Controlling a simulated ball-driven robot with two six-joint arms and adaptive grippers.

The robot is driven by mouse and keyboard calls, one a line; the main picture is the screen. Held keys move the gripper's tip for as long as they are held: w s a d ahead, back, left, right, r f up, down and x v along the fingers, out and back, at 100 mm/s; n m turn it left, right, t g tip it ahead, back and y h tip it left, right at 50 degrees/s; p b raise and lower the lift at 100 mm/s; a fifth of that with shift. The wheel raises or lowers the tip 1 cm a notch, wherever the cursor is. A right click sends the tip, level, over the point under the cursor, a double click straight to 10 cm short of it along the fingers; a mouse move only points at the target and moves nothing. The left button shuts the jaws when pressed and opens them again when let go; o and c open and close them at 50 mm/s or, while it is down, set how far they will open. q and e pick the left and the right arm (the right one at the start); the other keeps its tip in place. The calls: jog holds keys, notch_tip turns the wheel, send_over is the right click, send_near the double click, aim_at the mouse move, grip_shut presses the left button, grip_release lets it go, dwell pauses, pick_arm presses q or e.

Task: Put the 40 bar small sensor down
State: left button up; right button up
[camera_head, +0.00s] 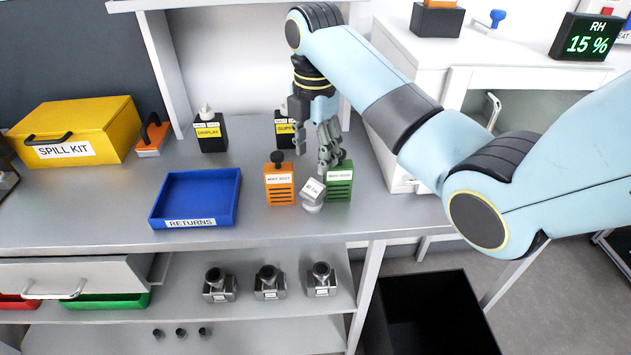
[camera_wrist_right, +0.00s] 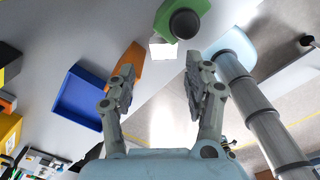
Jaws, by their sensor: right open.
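A small grey sensor (camera_head: 312,193) with a white label sits tilted near the bench's front edge, between an orange block (camera_head: 279,190) and a green block (camera_head: 340,186). I cannot tell whether it leans on the green block. My right gripper (camera_head: 327,160) is just behind and above it, fingers pointing down. In the right wrist view the gripper (camera_wrist_right: 161,78) is open, with nothing between its fingertips. A white face (camera_wrist_right: 162,50), likely the sensor's label, shows beyond the fingertips, beside the green block (camera_wrist_right: 182,12). My left gripper is not in view.
A blue returns tray (camera_head: 196,222) lies left of the orange block. A yellow spill kit (camera_head: 75,130) and two dark bottles stand farther back. Several sensors (camera_head: 268,284) stand on the lower shelf. A black bin (camera_head: 425,315) is below at right.

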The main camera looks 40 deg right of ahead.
aim_at(313, 188)
jog(key=shift+s+r+p, duration=0.2)
jog(key=shift+s+p, duration=0.1)
jog(key=shift+s, duration=0.05)
jog(key=f, duration=0.5)
jog(key=shift+a, duration=0.2)
notch_tip(313, 188, down, 6)
jog(key=shift+w+a, duration=0.1)
jog(key=shift+a, duration=0.05)
grip_shut()
